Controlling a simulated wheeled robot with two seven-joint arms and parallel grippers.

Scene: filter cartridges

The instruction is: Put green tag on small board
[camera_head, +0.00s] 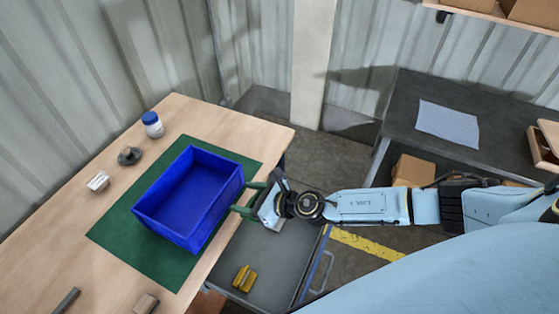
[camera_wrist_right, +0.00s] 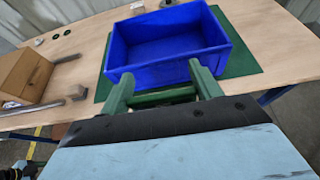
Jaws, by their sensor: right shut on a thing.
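My right gripper (camera_head: 247,199) reaches in from the right at the edge of the wooden table, with its dark green fingers close to the side of a blue bin (camera_head: 168,216). In the right wrist view its fingers (camera_wrist_right: 163,80) stand apart with the bin's near wall just beyond them. A green band shows between the fingers; I cannot tell whether it is a held piece or the mat behind. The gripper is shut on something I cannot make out. I cannot pick out a green tag or a small board for certain.
The blue bin sits on a green mat (camera_head: 118,235) on the wooden table (camera_head: 195,113). A blue-capped jar (camera_head: 152,124), a dark round part (camera_head: 129,156) and a pale block (camera_head: 97,182) stand left of it. A yellow block (camera_head: 244,278) lies on a lower grey surface (camera_head: 280,272).

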